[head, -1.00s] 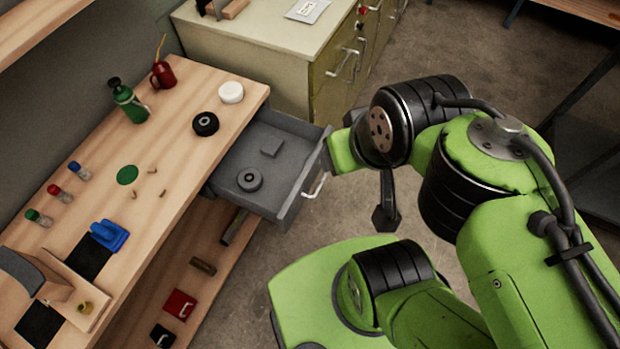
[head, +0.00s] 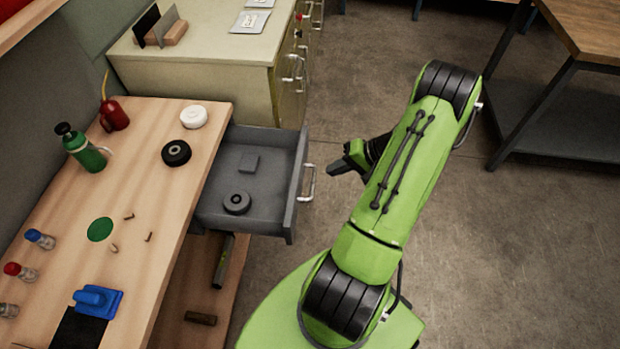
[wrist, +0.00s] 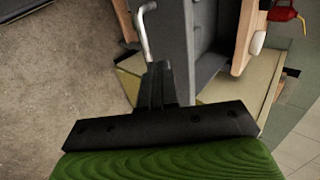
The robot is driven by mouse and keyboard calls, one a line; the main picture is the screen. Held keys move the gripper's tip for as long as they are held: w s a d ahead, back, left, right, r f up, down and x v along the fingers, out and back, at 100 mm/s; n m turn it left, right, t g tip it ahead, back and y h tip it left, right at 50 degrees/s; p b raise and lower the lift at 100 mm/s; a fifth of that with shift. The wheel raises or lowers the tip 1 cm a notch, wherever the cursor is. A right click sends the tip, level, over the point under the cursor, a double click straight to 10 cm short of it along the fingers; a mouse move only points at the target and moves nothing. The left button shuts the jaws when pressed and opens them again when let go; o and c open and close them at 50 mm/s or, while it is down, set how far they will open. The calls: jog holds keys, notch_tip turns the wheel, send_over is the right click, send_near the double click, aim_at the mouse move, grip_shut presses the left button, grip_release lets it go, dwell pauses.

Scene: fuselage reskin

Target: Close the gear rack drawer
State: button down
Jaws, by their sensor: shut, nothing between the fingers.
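The grey drawer (head: 262,217) stands pulled out from under the right end of the wooden bench in the head view. A dark round part (head: 237,202) and a small dark block (head: 249,162) lie in it. Its silver handle (head: 307,183) is on the front face. My gripper (head: 333,170) is shut and empty, just right of the handle with a small gap in the head view. In the wrist view the shut fingers (wrist: 157,72) point toward the handle (wrist: 146,32) and the drawer front (wrist: 172,45); I cannot tell whether they touch.
The bench top (head: 170,215) holds a green bottle (head: 80,148), a red oil can (head: 113,115), a black ring (head: 176,152) and a white roll (head: 193,117). A beige cabinet (head: 195,80) stands behind. Floor (head: 470,240) right of my arm is clear.

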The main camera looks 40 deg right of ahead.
jog(key=b+x, duration=0.2)
jog(key=x, duration=0.7)
jog(key=shift+a+f, duration=0.1)
jog(key=shift+w, duration=0.1)
